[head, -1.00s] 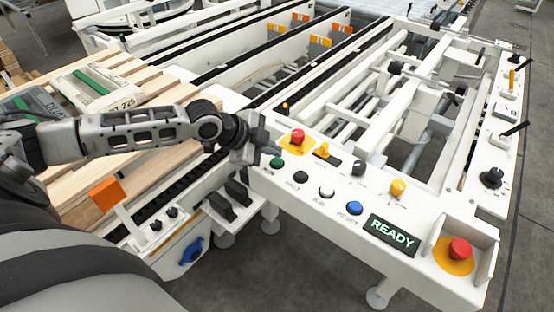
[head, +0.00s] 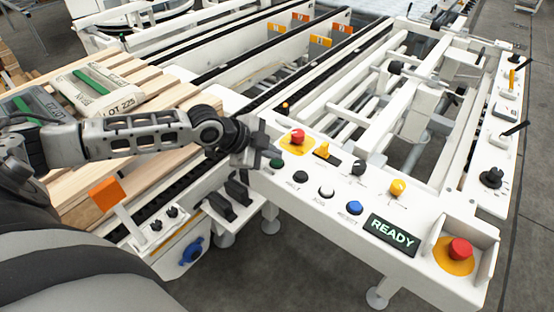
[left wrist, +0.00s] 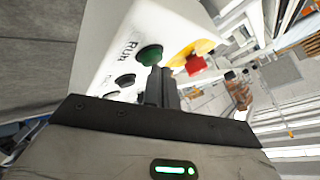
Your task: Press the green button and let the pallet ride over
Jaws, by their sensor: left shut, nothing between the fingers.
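The green button (head: 277,163) sits on the white control panel near its left end, beside a red button on a yellow plate. In the left wrist view the green button (left wrist: 150,55) shows next to the word RUN. My left gripper (head: 262,150) is shut and empty, its tip right beside the green button. In the wrist view the shut fingers (left wrist: 160,82) cover part of the button's lower edge; I cannot tell if they touch it. The wooden pallet (head: 150,172) with sacks (head: 108,88) lies at the left behind my arm. My right gripper is not in view.
The panel's display (head: 392,235) reads READY. Black, white, blue and yellow controls line the panel, with a red mushroom button (head: 459,249) at its right end. An orange block (head: 106,194) stands on a post at the left. Empty roller conveyor frames lie behind.

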